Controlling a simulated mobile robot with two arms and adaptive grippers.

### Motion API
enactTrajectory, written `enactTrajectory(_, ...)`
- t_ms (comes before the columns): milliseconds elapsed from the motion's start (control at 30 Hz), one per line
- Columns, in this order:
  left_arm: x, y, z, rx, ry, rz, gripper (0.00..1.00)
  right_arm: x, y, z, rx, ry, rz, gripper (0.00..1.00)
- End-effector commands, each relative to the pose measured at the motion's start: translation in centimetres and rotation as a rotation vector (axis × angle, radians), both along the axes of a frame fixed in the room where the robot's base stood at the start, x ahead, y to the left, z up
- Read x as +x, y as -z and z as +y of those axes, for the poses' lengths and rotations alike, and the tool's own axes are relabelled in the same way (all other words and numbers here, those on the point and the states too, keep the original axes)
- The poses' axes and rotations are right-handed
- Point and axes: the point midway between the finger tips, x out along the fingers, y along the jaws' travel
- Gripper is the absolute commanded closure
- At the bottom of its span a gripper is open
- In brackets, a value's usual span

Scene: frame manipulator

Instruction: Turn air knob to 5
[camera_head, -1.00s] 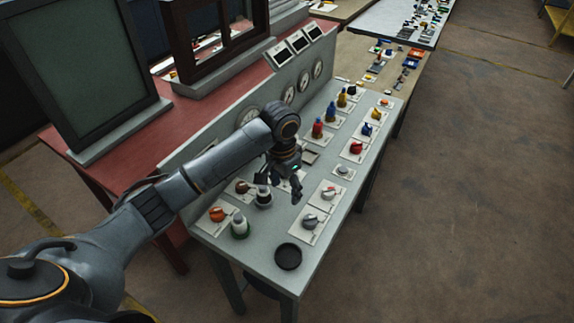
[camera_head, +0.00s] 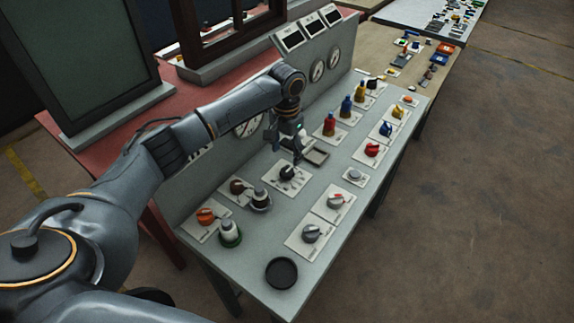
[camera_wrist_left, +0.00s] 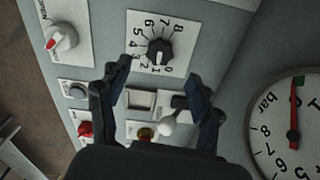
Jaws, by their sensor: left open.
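A black knob (camera_head: 288,173) sits on a white plate on the grey panel, just below my left gripper. In the left wrist view the black knob (camera_wrist_left: 159,52) has a dial numbered from 0 to 8 around it. I cannot tell exactly which number it points to, and no air label is readable. My left gripper (camera_head: 293,154) is open and empty, above the panel close to the knob. Its two dark fingers (camera_wrist_left: 160,75) stand apart in the left wrist view, with the knob just beyond their tips. My right gripper is not in view.
Around the knob stand a white-topped dark knob (camera_head: 260,199), an orange knob (camera_head: 206,215), a green-based knob (camera_head: 230,233) and a grey knob (camera_head: 311,233). A black round dish (camera_head: 281,273) lies at the near edge. Gauges (camera_head: 317,71) line the upright back panel.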

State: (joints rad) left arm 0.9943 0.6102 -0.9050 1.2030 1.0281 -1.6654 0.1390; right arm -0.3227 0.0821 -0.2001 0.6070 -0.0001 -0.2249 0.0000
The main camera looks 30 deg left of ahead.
Motion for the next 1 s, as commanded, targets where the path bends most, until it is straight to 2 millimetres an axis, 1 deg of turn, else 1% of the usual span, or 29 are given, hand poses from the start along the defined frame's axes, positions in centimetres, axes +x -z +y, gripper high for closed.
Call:
enactTrajectory(33,-0.1,1.0,0.0,0.000,-0.001,0.004,0.36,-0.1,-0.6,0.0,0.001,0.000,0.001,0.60)
enactTrajectory(100,-0.1,2.5,0.0,0.001,-0.001,0.005,0.36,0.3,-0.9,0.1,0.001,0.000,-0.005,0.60)
enactTrajectory(167,-0.1,3.6,0.0,0.001,0.000,0.004,0.36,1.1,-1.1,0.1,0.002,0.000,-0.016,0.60)
enactTrajectory(200,0.0,4.3,0.0,0.001,0.000,0.003,0.36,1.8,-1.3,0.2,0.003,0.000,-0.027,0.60)
enactTrajectory(300,0.0,5.8,0.0,0.001,-0.001,0.002,0.36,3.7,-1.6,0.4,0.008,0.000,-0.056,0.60)
enactTrajectory(400,0.0,6.8,0.0,0.001,0.001,0.001,0.36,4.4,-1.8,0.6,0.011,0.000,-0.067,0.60)
enactTrajectory(533,0.0,7.4,0.0,0.001,0.001,-0.001,0.36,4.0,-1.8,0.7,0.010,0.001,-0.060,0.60)
enactTrajectory(767,0.0,7.5,0.0,0.001,0.001,-0.001,0.36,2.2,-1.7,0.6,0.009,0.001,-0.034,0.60)
enactTrajectory(800,0.0,7.5,0.0,0.001,0.001,-0.001,0.38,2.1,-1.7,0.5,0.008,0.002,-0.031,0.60)
enactTrajectory(967,0.0,7.4,0.0,0.001,0.001,-0.001,0.70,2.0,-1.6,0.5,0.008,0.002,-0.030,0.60)
enactTrajectory(1000,0.0,7.4,0.0,0.001,0.001,-0.001,0.78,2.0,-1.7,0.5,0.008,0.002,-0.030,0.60)
